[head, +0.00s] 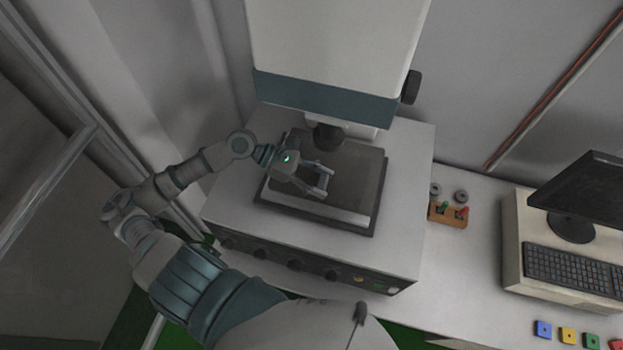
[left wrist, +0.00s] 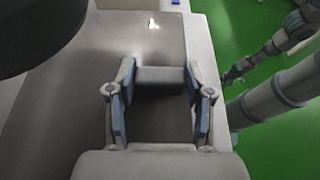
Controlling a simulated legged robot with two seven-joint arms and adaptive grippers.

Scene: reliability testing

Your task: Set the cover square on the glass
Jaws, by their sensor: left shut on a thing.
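My left gripper (head: 322,181) is over the front left part of the microscope-like machine's stage. The glass (head: 355,178) seems to be the glossy brown-grey panel in the dark stage frame. It also shows in the left wrist view (left wrist: 110,50). My right arm shows there; its gripper (left wrist: 232,73) is too small to read.
The machine's dark lens (head: 327,136) hangs just behind the gripper. A wooden block with coloured pegs (head: 448,214) stands to the right. A monitor (head: 590,190), a keyboard (head: 570,268) and several coloured blocks (head: 567,335) are farther right.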

